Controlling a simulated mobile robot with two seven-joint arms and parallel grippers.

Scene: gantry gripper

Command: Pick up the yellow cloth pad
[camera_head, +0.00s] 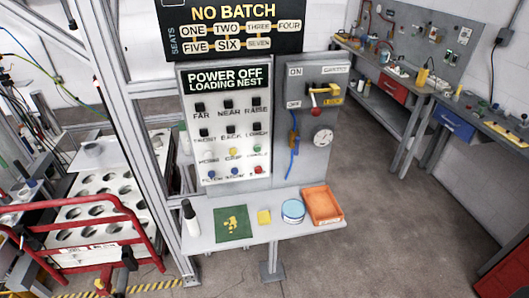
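The yellow cloth pad (264,217) is a small flat yellow square in the head view. It lies on the narrow grey shelf (262,236) below the control panel. It sits between a green mat (222,235) with yellow bits on it, to its left, and a round blue-rimmed tin (293,214) with a pale top, to its right. Nothing covers the pad.
An orange tray (322,204) is at the shelf's right end. A white bottle with a black cap (190,217) stands at its left end. The panel (228,135) rises behind. A red-railed cart (95,265) is at left. Open floor (390,235) lies at right.

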